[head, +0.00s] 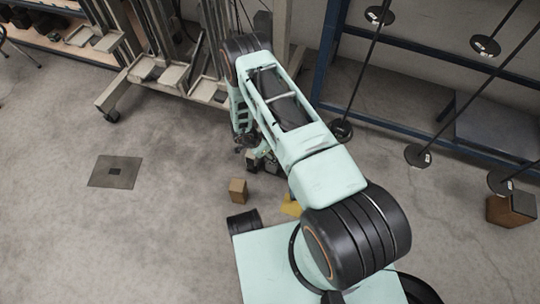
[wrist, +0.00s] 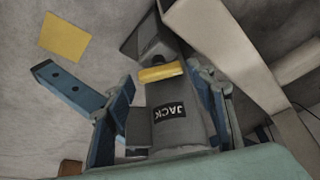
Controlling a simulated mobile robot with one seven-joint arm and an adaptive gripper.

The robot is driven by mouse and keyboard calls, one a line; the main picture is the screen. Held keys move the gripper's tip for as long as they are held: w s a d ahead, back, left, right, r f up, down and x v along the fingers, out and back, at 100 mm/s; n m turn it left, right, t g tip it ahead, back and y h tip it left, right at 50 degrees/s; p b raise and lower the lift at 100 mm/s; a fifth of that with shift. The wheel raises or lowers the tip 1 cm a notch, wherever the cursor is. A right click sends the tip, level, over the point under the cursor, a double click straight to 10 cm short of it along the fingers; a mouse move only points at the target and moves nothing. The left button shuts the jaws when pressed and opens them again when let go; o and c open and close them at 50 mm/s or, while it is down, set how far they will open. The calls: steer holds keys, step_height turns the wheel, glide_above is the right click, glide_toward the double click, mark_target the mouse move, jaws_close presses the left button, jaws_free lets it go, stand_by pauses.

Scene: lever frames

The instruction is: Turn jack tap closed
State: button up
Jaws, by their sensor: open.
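A dark grey jack body (wrist: 172,122) with a white-on-black JACK label stands in the middle of the wrist view. A short yellow bar (wrist: 163,73), which looks like its tap handle, lies crosswise just above the label. My gripper (wrist: 162,86) is open, with a blue finger on each side of the jack body. I cannot tell whether either finger touches it or the bar. In the head view my gripper (head: 258,158) is low beyond my arm and partly hidden, and the jack is not clearly visible.
A pale metal beam (wrist: 225,50) runs close on the right in the wrist view. A yellow patch (wrist: 66,37) lies on the floor. In the head view a small brown box (head: 238,190) stands near my gripper, and wheeled metal stands (head: 150,68) are behind. The left floor is mostly clear.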

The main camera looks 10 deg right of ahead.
steer(key=shift+w+d+f, duration=0.1)
steer(key=shift+d+f, duration=0.15)
steer(key=shift+f, duration=0.3)
steer(key=c, duration=0.9)
steer(key=shift+w+m+g, duration=0.15)
steer(key=shift+m+g, duration=0.3)
steer(key=shift+m, duration=0.65)
steer(key=shift+w+m+g, duration=0.1)
steer(key=shift+m+g, duration=0.35)
steer(key=shift+m, duration=0.65)
steer(key=o, duration=0.9)
steer(key=shift+a, duration=0.1)
steer(key=v, duration=1.2)
steer(key=shift+a, duration=0.1)
steer(key=shift+c, duration=0.2)
